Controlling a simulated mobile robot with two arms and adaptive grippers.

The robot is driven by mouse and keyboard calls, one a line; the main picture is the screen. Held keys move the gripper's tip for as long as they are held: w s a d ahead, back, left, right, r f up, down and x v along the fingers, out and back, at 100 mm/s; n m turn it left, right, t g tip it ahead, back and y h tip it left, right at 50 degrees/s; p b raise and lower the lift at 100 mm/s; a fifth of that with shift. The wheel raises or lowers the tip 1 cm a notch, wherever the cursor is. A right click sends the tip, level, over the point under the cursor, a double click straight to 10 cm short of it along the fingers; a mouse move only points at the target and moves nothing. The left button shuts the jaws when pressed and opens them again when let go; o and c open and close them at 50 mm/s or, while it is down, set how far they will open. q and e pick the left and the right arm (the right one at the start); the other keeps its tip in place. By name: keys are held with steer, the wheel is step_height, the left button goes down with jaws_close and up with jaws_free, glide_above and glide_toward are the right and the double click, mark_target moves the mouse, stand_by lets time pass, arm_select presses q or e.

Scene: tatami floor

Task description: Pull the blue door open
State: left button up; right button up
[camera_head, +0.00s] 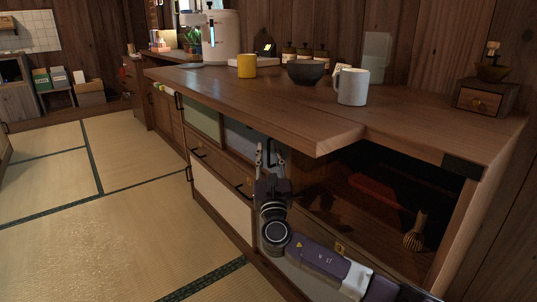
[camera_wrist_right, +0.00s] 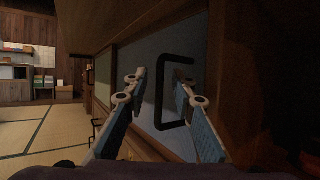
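The blue door (camera_head: 240,137) is a blue-grey panel in a wooden frame on the cabinet front, under the counter. It fills the middle of the right wrist view (camera_wrist_right: 146,62). Its black bar handle (camera_wrist_right: 161,92) shows there between my two spread fingers, partly covered by the right-hand finger. My right gripper (camera_head: 266,155) is at the door's right part in the head view. In the wrist view the right gripper (camera_wrist_right: 158,82) is open, with nothing clamped. Whether a finger touches the handle I cannot tell. My left gripper is not in view.
The wooden counter (camera_head: 300,115) overhangs the doors. A yellow mug (camera_head: 246,66), dark bowl (camera_head: 306,72) and white mug (camera_head: 352,87) stand on it. A green door (camera_head: 201,118) is left of the blue one. An open bay holds a whisk (camera_head: 415,233). Tatami floor (camera_head: 90,230) at left is clear.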

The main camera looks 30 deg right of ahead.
steer(key=shift+w+d+r, duration=0.2)
steer(key=shift+w, duration=0.2)
jaws_close()
